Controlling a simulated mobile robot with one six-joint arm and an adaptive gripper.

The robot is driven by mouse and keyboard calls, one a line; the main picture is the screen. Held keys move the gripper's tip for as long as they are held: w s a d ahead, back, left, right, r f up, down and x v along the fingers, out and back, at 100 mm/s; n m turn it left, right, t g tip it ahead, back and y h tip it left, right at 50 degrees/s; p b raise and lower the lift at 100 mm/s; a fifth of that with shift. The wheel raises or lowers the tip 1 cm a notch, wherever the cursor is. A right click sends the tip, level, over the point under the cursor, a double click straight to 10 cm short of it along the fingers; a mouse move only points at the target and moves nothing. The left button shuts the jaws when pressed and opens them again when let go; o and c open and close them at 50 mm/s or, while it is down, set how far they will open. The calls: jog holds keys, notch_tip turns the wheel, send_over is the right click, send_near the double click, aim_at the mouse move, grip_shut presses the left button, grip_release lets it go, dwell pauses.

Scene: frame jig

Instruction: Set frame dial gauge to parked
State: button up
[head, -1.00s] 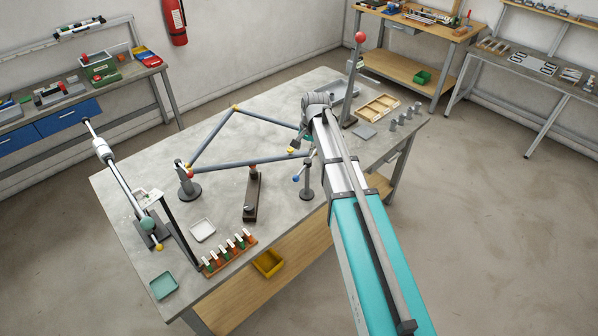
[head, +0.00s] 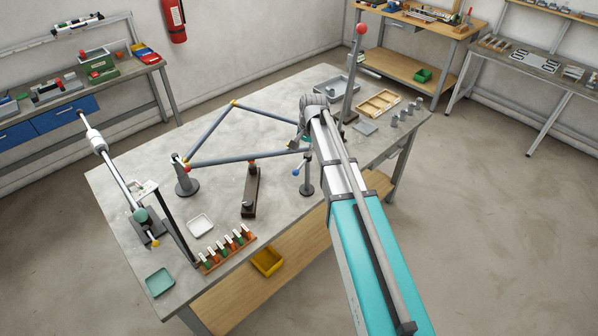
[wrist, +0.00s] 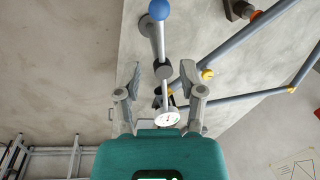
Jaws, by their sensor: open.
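The bicycle-like tube frame (head: 235,157) is held over the grey bench, with blue-grey tubes and yellow and red joints. A small stand with a blue ball (head: 296,172) is at the frame's near right end. In the wrist view the blue ball (wrist: 158,10) tops a grey rod with a dark clamp. The dial gauge (wrist: 167,118), a round white face, shows at the rod's lower end. My gripper (wrist: 162,75) is open, its fingers on either side of the rod, with no clear contact. In the head view my gripper (head: 296,143) is partly hidden by my wrist.
A red-ball post (head: 352,75) stands behind my arm, near a wooden tray (head: 378,103) and several grey pegs. A dark block fixture (head: 250,190), a white tray (head: 200,225) and a rack of coloured pieces (head: 227,249) lie to the left. The bench's near edge is below.

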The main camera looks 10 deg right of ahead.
aim_at(299, 168)
jog(key=shift+w+a+f+b, duration=0.15)
jog(key=shift+a+f+b, duration=0.1)
jog(key=shift+f+b, duration=1.3)
jog(key=shift+w+a+f+b, duration=0.2)
jog(key=shift+f+b, duration=1.25)
jog(key=shift+f, duration=0.2)
jog(key=shift+w+a+f+b, duration=0.15)
jog(key=shift+a+f+b, duration=0.1)
jog(key=shift+f+b, duration=1.3)
grip_shut()
